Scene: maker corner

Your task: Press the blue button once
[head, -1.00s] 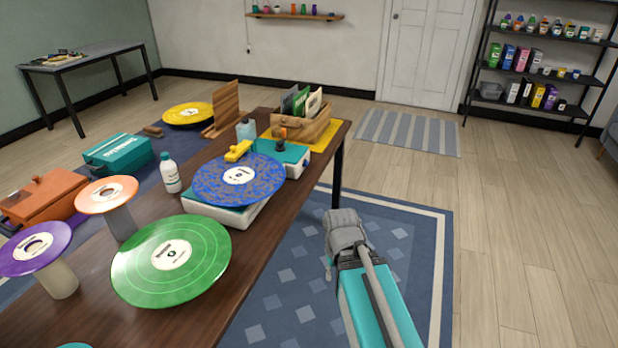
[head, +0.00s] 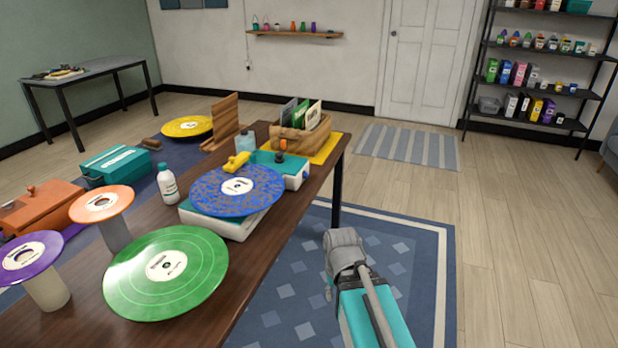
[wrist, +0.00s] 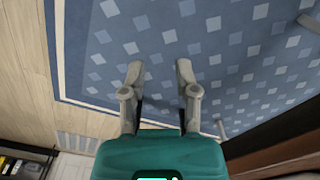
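I cannot make out a small blue button for certain. A large blue disc (head: 212,196) with a white label, like a record, lies on a white box (head: 236,228) on the brown table. Green (head: 200,262), orange (head: 82,212) and purple (head: 48,250) discs stand nearer on the left.
A white bottle (head: 168,184), a yellow piece (head: 236,162) and a teal-topped box (head: 295,173) stand around the blue disc. A wooden crate (head: 316,141) is at the table's far end. The table edge (head: 268,262) lies left of my arm. Wooden floor (head: 515,235) on the right is clear.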

